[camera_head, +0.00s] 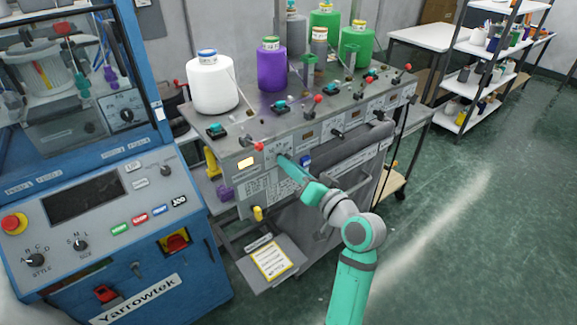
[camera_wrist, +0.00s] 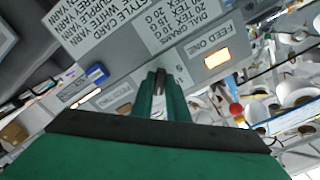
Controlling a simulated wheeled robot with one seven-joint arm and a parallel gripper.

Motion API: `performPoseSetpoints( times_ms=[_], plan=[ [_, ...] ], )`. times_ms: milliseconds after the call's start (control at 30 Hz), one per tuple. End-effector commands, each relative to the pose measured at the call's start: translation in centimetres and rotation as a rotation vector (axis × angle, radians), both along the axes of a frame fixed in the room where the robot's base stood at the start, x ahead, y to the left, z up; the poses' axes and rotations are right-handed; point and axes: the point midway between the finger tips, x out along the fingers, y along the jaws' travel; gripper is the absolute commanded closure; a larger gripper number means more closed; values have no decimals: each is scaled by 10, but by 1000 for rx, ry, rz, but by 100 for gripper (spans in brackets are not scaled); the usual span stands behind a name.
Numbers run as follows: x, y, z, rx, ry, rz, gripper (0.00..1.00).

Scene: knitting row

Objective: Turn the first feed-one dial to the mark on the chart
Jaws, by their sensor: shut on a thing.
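My gripper (camera_head: 284,160) is at the front panel of the machine table, below the purple yarn cone. In the wrist view its two green fingers (camera_wrist: 160,82) are closed around a small grey dial knob (camera_wrist: 160,78) on the panel labelled FEED ONE. The fingers hide most of the dial and its scale, so its pointer cannot be read. A white printed chart (camera_wrist: 112,28) with lines on yarn and grams is on the panel beside it; it also shows in the head view (camera_head: 258,191). A lit amber display (camera_wrist: 216,58) is near the FEED ONE label.
White (camera_head: 212,88) and purple (camera_head: 271,70) yarn cones stand on the table top, with green ones behind. Red-knobbed levers line its front edge. A blue machine (camera_head: 110,225) stands at left. A yellow-bordered sheet (camera_head: 273,259) lies low in front.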

Motion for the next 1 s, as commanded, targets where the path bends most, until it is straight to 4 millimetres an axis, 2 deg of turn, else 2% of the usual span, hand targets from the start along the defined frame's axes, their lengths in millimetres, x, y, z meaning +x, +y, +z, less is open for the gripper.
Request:
performPoseSetpoints(
  times_ms=[200,233,300,667,767,1000],
  plan=[
    [0,1,0,0,0,1,100],
    [-1,1,0,0,0,1,79],
    [0,0,0,1,1,1,68],
    [-4,-3,0,1,0,-1,68],
    [-12,-9,0,2,1,-1,68],
    [-48,-34,-1,1,0,-1,68]
  ],
)
